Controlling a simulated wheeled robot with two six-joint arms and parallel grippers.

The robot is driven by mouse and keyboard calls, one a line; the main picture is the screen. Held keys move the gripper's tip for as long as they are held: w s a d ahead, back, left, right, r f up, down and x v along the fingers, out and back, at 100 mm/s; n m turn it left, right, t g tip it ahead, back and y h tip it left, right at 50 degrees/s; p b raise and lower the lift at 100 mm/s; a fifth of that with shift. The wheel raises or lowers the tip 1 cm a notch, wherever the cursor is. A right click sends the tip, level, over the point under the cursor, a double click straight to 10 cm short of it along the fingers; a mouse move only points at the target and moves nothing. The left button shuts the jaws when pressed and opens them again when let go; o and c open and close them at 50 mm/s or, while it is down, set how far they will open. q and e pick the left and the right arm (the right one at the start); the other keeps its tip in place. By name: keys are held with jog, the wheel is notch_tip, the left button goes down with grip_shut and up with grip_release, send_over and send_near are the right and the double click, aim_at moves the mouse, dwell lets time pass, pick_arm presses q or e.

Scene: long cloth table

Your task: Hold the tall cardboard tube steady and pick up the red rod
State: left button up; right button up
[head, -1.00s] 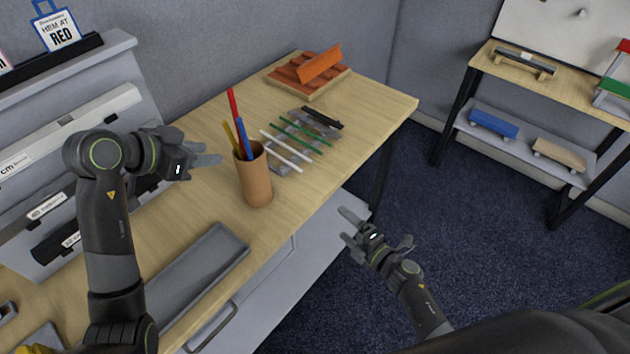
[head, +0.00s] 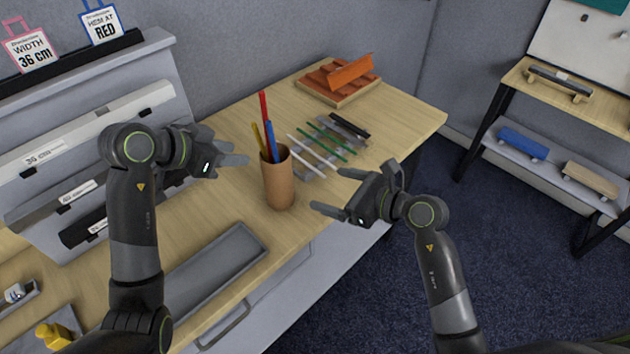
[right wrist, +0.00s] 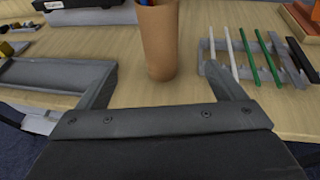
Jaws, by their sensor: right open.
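The tall cardboard tube (head: 278,182) stands upright on the wooden table in the head view, holding a red rod (head: 264,118), a blue rod (head: 272,142) and yellow ones. The red rod stands highest. My left gripper (head: 246,166) is left of the tube, close to it but apart, its fingers pointing at it; its gap is hard to make out. My right gripper (head: 326,190) is open and empty, right of the tube. In the right wrist view the tube (right wrist: 158,42) stands beyond and between the open fingers; the red rod is out of that frame.
White and green rods (head: 326,142) lie on a grey rack behind the tube. A grey tray (head: 215,268) lies in front of it to the left. An orange slotted block (head: 338,80) is at the back. A stepped rack of labelled rolls (head: 85,150) stands at the left.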

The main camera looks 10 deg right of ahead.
aim_at(278, 174)
jog(key=x, duration=1.7)
jog(key=shift+s, duration=0.1)
jog(key=c, duration=1.1)
